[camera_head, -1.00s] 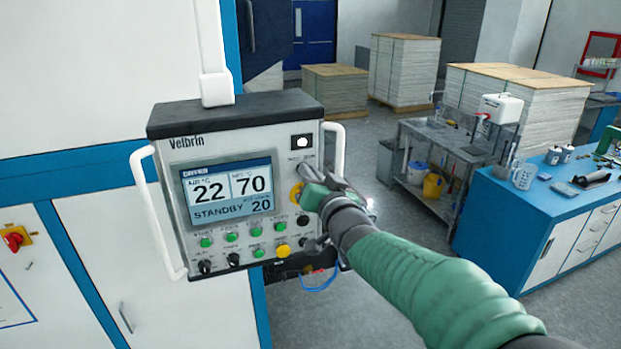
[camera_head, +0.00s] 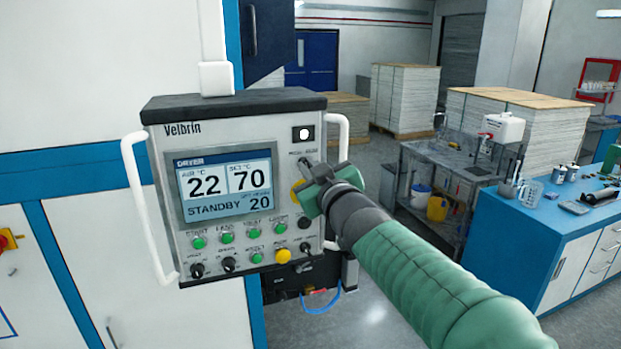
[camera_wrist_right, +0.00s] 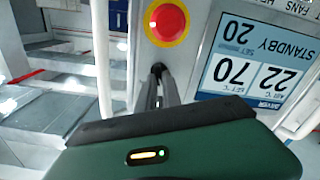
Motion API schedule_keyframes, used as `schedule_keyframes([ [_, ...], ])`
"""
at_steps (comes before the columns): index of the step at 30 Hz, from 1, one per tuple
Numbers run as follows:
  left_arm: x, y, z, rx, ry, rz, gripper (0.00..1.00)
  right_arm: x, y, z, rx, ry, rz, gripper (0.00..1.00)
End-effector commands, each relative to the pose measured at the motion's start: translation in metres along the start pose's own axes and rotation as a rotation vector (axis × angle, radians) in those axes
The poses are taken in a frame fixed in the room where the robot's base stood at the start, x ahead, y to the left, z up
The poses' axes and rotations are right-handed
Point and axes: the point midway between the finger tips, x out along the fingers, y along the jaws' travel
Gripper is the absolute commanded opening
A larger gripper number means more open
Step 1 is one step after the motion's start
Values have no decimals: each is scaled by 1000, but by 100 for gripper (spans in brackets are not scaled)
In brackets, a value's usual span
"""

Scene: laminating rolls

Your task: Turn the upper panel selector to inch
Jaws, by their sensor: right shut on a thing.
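The control panel (camera_head: 165,160) is a grey "Velbrin" box with a lit screen (camera_head: 225,188) reading 22, 70, STANDBY and 20. The upper selector is a small dark knob (camera_wrist_right: 157,68) on the panel's right side, between the red emergency stop (camera_wrist_right: 166,21) on its yellow ring and the top of the panel. My right gripper (camera_head: 306,166) is at this selector, its narrow fingers shut on it; they also show in the wrist view (camera_wrist_right: 157,88). The fingers hide most of the knob, so its pointing direction cannot be told. My left gripper is out of view.
Green buttons (camera_head: 227,238), a yellow button (camera_head: 283,256) and lower black knobs (camera_head: 197,270) sit below the screen. White handles flank the panel (camera_head: 150,215). A blue workbench (camera_head: 510,230) and a grey cart (camera_head: 440,165) stand to the right, with open floor between.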

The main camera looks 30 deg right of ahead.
Motion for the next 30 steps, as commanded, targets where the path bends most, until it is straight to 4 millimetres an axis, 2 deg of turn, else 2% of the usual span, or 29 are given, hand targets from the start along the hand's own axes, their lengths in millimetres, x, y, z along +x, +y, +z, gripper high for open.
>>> schedule_keyframes([
  [1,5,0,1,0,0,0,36,1,-5,10,-28,-17,-6,0],
  [9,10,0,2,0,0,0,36,1,-4,9,-130,-18,-5,0],
  [25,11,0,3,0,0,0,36,1,-3,8,-157,-18,-5,0],
  [26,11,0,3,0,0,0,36,1,-3,8,-157,-18,-5,10],
  [30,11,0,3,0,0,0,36,1,-2,6,-157,-14,-4,29],
])
